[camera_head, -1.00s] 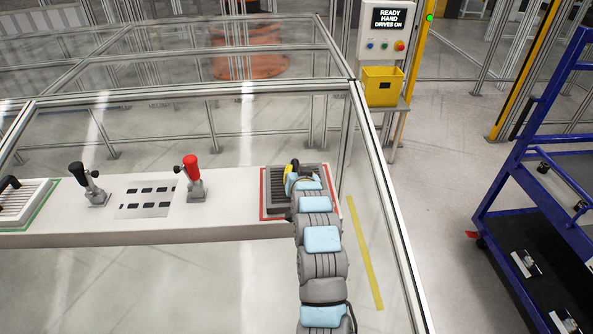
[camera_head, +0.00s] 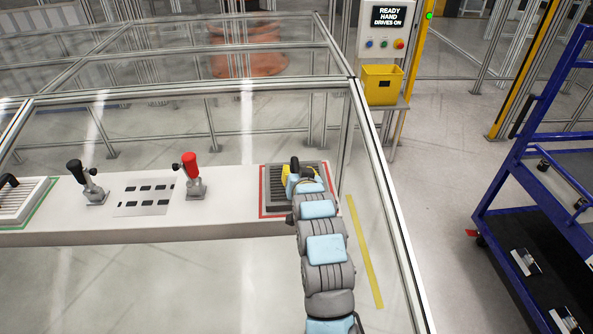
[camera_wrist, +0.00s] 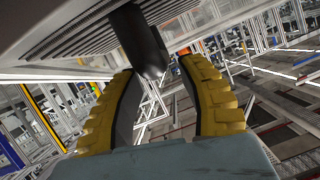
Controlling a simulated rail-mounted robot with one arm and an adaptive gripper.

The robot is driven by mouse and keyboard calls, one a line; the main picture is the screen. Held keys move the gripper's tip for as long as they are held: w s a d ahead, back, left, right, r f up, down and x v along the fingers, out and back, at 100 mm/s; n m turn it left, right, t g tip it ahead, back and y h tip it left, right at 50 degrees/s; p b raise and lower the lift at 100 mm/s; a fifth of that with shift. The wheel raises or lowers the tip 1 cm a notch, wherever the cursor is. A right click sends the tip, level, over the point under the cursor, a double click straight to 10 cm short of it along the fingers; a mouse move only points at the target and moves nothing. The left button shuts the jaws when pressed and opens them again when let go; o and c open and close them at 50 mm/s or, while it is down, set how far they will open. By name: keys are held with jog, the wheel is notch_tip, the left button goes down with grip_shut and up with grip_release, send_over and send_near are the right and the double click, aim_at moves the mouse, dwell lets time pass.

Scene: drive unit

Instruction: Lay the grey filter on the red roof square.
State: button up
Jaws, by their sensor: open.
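The grey slatted filter (camera_head: 275,190) lies within the red roof square (camera_head: 262,203) at the right end of the white roof, and looks flat. My gripper (camera_head: 288,174) is over it and hides part of it. In the wrist view the filter's ribbed face (camera_wrist: 75,35) fills the upper left, with its black handle (camera_wrist: 138,40) sticking out toward my gripper (camera_wrist: 158,72). The yellow fingers are spread apart, with the handle's end near the gap between their tips. I cannot tell whether the handle touches a finger.
A paler slatted part (camera_head: 22,203) with a black handle sits at a green square (camera_head: 42,213) on the left. A black lever (camera_head: 88,182) and a red-handled lever (camera_head: 191,175) stand between. Cage rails (camera_head: 385,200) run close on the right.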

jog(key=b+v, duration=0.1)
jog(key=v, duration=0.7)
jog(key=shift+s+b, duration=0.3)
jog(key=shift+d, duration=0.1)
dwell(0.4)
